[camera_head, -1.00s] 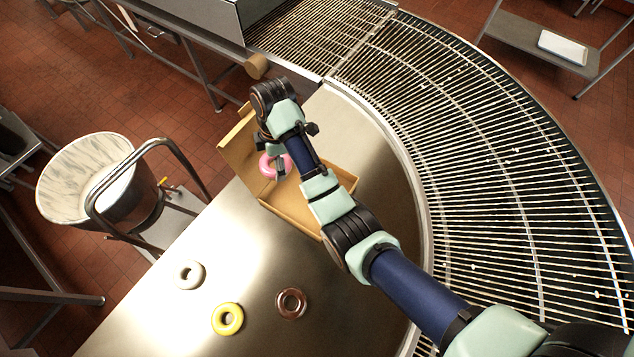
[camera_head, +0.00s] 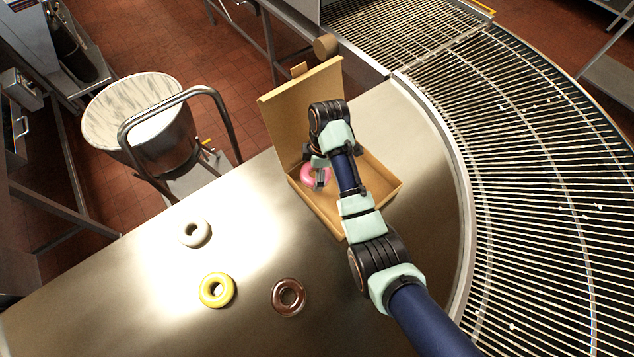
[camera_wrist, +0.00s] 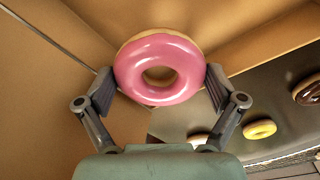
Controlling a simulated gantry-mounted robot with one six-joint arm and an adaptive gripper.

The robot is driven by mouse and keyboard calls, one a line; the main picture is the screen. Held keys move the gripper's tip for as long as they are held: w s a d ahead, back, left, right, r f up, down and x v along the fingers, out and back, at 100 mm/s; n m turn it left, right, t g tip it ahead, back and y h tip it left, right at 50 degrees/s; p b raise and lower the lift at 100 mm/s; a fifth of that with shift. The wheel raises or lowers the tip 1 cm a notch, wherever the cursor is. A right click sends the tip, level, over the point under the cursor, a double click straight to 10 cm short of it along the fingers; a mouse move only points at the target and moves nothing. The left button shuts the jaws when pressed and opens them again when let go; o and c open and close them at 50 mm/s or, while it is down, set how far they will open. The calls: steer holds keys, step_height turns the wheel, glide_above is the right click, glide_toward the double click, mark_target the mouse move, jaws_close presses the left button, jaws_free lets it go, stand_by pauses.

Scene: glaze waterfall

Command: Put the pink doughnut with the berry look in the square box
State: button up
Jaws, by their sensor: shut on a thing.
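The pink doughnut (camera_head: 311,176) is held between the fingers of my gripper (camera_head: 320,172), partly hidden by my arm in the head view. In the wrist view the glossy pink doughnut (camera_wrist: 160,70) is pinched between both finger pads of my gripper (camera_wrist: 160,88). The open cardboard square box (camera_head: 385,192) stands on the metal table, its lid (camera_head: 290,108) raised at the back left. The doughnut is over or inside the left part of the box; whether it touches the bottom I cannot tell.
A white doughnut (camera_head: 194,232), a yellow doughnut (camera_head: 216,290) and a chocolate doughnut (camera_head: 289,297) lie on the metal table (camera_head: 130,290) in front of the box. A large bowl (camera_head: 140,115) stands off the table at left.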

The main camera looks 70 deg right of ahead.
steer(key=shift+f+b, duration=0.45)
steer(key=shift+f, duration=1.8)
steer(key=shift+f, duration=0.15)
steer(key=o, duration=0.8)
steer(key=r+p, duration=0.1)
steer(key=r, duration=0.3)
steer(key=s+r+p, duration=0.1)
steer(key=r+p, duration=0.1)
steer(key=r, duration=0.2)
steer(key=r+p, duration=0.1)
steer(key=r, duration=0.3)
steer(key=shift+s+d+r+p, duration=0.15)
steer(key=shift+d+r+p, duration=0.05)
steer(key=shift+d+p, duration=0.15)
steer(key=shift+f, duration=0.1)
